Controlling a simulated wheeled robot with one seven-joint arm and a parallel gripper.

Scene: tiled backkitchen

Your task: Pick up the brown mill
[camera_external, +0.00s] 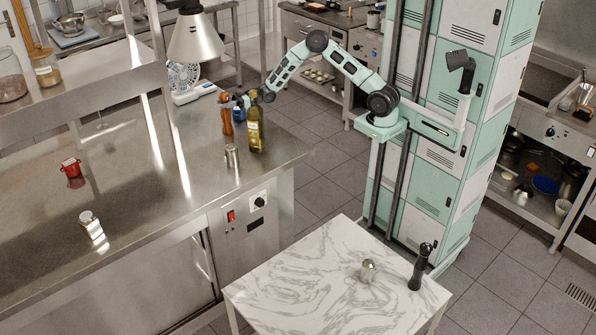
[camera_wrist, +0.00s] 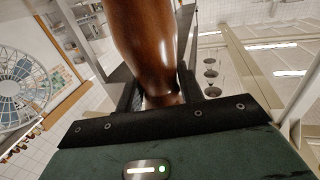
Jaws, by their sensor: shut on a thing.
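In the wrist view the mill (camera_wrist: 148,42), glossy brown wood, fills the top middle and stands between the dark fingers of my gripper (camera_wrist: 160,92). My gripper is shut on it. I cannot tell whether the mill's foot touches the counter.
The yellow oil bottle (camera_external: 255,127) and a steel shaker (camera_external: 231,156) stand close by. A blue item (camera_external: 239,109) is beside the mill. A black mill (camera_external: 421,267) stands on the marble table (camera_external: 300,285).

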